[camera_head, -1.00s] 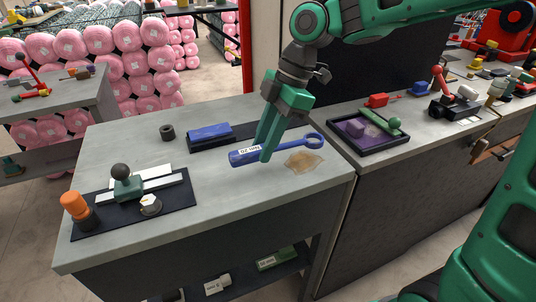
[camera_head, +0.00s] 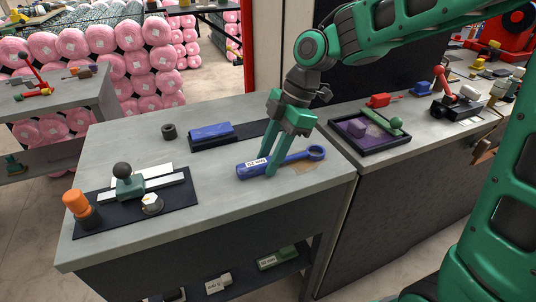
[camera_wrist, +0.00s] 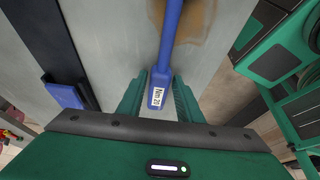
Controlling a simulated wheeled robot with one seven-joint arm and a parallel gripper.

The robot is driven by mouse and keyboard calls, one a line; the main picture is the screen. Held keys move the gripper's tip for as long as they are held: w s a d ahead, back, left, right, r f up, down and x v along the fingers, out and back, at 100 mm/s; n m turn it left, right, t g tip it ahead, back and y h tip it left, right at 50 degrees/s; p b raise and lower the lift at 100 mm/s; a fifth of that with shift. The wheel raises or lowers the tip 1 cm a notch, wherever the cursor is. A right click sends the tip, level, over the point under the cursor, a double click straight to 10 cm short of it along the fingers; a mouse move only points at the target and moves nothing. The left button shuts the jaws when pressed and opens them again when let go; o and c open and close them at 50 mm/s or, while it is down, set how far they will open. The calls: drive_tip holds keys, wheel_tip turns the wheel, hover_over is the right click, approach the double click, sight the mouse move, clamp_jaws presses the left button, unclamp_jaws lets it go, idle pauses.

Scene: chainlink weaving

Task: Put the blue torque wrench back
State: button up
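The blue torque wrench (camera_head: 290,159) lies on the grey bench top, partly over a brown stain, with its ring end to the right and its white-labelled handle to the left. In the wrist view the wrench (camera_wrist: 168,45) runs away from me, its labelled handle end between my fingers. My gripper (camera_head: 270,172) is low over the handle, fingers spread on either side of it. In the wrist view a gap shows between my gripper (camera_wrist: 160,92) and both sides of the handle. The handle's underside is hidden.
A dark mat with a blue block (camera_head: 211,131) lies behind the wrench. A black ring (camera_head: 169,131) stands to its left. A dark mat (camera_head: 180,205) with a green fixture and an orange-topped item is at the front left. A tray (camera_head: 372,146) sits on the right-hand counter.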

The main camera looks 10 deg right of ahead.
drive_tip(key=shift+o, duration=0.5)
drive_tip(key=v, duration=1.1)
drive_tip(key=shift+a, duration=0.15)
drive_tip(key=s+d+f+m+t+h, duration=0.1)
drive_tip(key=s+d+f+m, duration=0.15)
drive_tip(key=d+m, duration=0.55)
drive_tip(key=s+d+f+m+t+h, duration=0.15)
drive_tip(key=s+d+m, duration=0.35)
drive_tip(key=d, duration=0.5)
drive_tip(key=s+d+f+m, duration=0.3)
drive_tip(key=s+d+m, duration=0.3)
drive_tip(key=s+m, duration=0.1)
drive_tip(key=s+d+f+m+g+h, duration=0.1)
drive_tip(key=s+d+f+m, duration=0.3)
drive_tip(key=s+d+m, duration=0.2)
drive_tip(key=shift+s+d+f+m, duration=0.25)
drive_tip(key=shift+s+d+m, duration=0.05)
drive_tip(key=shift+s+m, duration=0.55)
